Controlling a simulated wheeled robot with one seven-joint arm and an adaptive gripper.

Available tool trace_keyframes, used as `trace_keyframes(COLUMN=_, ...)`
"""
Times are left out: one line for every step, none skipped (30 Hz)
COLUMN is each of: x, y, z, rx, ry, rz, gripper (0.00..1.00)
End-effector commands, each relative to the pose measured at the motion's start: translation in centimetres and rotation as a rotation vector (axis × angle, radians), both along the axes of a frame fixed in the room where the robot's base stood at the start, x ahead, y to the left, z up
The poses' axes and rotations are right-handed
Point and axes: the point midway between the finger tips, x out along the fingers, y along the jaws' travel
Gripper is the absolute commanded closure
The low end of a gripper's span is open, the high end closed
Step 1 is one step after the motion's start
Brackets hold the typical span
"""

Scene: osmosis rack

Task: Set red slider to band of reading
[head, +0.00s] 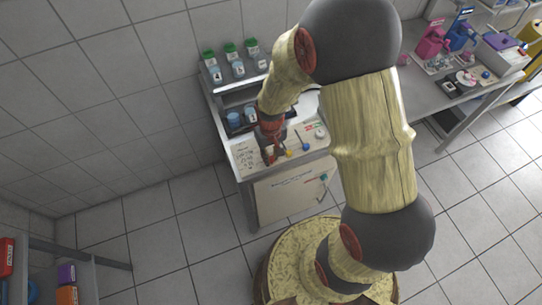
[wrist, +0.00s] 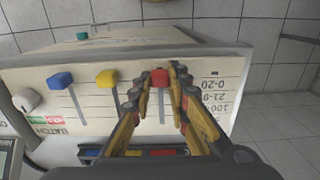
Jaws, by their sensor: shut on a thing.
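The pale slider panel (wrist: 90,100) fills the middle of the wrist view, its print upside down. The red slider (wrist: 159,77) sits between the fingertips of my gripper (wrist: 160,74), which is shut on it. Its knob is at the upper end of its slot, near the row printed "0-20"; rows starting "21-9" and "100" lie below. The yellow slider (wrist: 107,78) and blue slider (wrist: 60,80) stand to its left. In the head view my gripper (head: 270,153) is down at the panel's left part. No reading is legible.
A white knob (wrist: 27,100) is left of the blue slider. A grey device with a screen (wrist: 8,158) is cut off at lower left. In the head view, green-capped bottles (head: 231,51) stand on the shelf behind. A bench with pink and blue equipment (head: 432,42) is at right.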

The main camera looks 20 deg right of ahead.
Motion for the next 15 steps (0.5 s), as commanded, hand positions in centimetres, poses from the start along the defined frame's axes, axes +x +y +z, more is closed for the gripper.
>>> trace_keyframes(x=0.8, y=0.0, z=0.0, rx=0.0, ry=-0.002, rz=0.0, gripper=1.0)
trace_keyframes(x=1.3, y=0.0, z=0.0, rx=0.0, ry=-0.002, rz=0.0, gripper=1.0)
trace_keyframes(x=2.0, y=0.0, z=0.0, rx=0.0, ry=-0.002, rz=0.0, gripper=1.0)
trace_keyframes(x=2.5, y=0.0, z=0.0, rx=0.0, ry=-0.002, rz=0.0, gripper=1.0)
trace_keyframes(x=2.9, y=0.0, z=0.0, rx=0.0, ry=-0.002, rz=0.0, gripper=1.0)
trace_keyframes(x=3.5, y=0.0, z=0.0, rx=0.0, ry=-0.002, rz=0.0, gripper=1.0)
trace_keyframes(x=3.8, y=0.0, z=0.1, rx=0.0, ry=-0.003, rz=0.0, gripper=1.0)
trace_keyframes(x=4.0, y=0.0, z=0.0, rx=0.0, ry=-0.002, rz=0.0, gripper=1.0)
trace_keyframes(x=4.1, y=0.0, z=0.0, rx=0.0, ry=-0.001, rz=0.0, gripper=1.0)
trace_keyframes(x=4.1, y=0.0, z=0.0, rx=0.0, ry=-0.001, rz=0.0, gripper=1.0)
trace_keyframes(x=4.2, y=0.0, z=0.0, rx=0.0, ry=-0.001, rz=0.0, gripper=1.0)
trace_keyframes(x=4.1, y=0.0, z=0.0, rx=0.0, ry=-0.001, rz=0.0, gripper=1.0)
trace_keyframes(x=4.1, y=0.0, z=0.0, rx=0.0, ry=-0.001, rz=0.0, gripper=1.0)
trace_keyframes(x=4.1, y=0.0, z=0.0, rx=0.0, ry=-0.001, rz=0.0, gripper=1.0)
trace_keyframes(x=4.1, y=0.0, z=0.0, rx=0.0, ry=-0.001, rz=0.0, gripper=1.0)
